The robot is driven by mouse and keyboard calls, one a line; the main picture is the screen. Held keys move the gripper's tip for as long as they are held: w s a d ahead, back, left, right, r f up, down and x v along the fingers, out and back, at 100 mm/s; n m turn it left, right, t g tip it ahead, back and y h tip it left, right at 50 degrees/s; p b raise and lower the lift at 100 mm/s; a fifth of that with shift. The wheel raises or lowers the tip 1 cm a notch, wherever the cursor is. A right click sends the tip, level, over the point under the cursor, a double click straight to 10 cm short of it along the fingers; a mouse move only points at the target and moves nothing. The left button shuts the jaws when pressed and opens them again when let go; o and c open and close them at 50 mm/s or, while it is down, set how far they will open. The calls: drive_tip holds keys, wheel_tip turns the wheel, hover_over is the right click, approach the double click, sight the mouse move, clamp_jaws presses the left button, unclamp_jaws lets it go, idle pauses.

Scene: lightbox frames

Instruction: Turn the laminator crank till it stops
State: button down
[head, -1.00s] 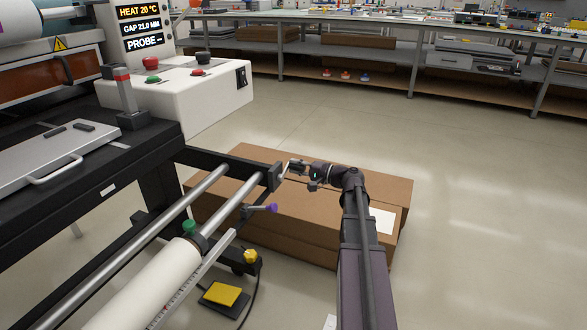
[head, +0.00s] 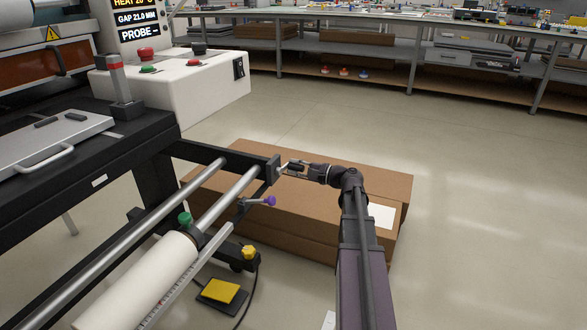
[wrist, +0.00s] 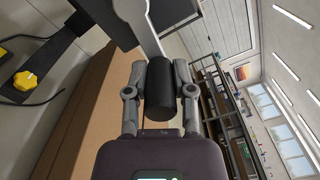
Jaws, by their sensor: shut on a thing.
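The laminator crank has a pale flat arm (wrist: 146,24) and a black cylindrical handle (wrist: 160,88), both clear in the wrist view. My gripper (wrist: 160,98) has one finger on each side of the handle and is shut on it. In the head view the crank arm (head: 283,169) is small, at the outer end of the laminator's black side rail (head: 240,160). My gripper (head: 297,167) reaches it from the right, and the fingers are too small there to make out. The laminator display (head: 135,27) shows a heat line, a gap of about 21.0 mm and a probe line.
Cardboard boxes (head: 340,230) lie on the floor under my arm and the rail end. A purple-knobbed lever (head: 268,201), a yellow knob (head: 249,252) and a yellow pedal (head: 221,291) are close by. The floor to the right (head: 490,210) is clear.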

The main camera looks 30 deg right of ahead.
drive_tip(key=shift+s+a, duration=0.15)
drive_tip(key=shift+a, duration=0.1)
drive_tip(key=c, duration=0.6)
unclamp_jaws()
drive_tip(key=shift+r, duration=0.1)
drive_tip(key=shift+o, duration=0.7)
drive_tip(key=shift+s+r, duration=0.1)
drive_tip(key=shift+w+d, duration=0.1)
drive_tip(key=shift+w, duration=0.1)
drive_tip(key=shift+d, duration=0.1)
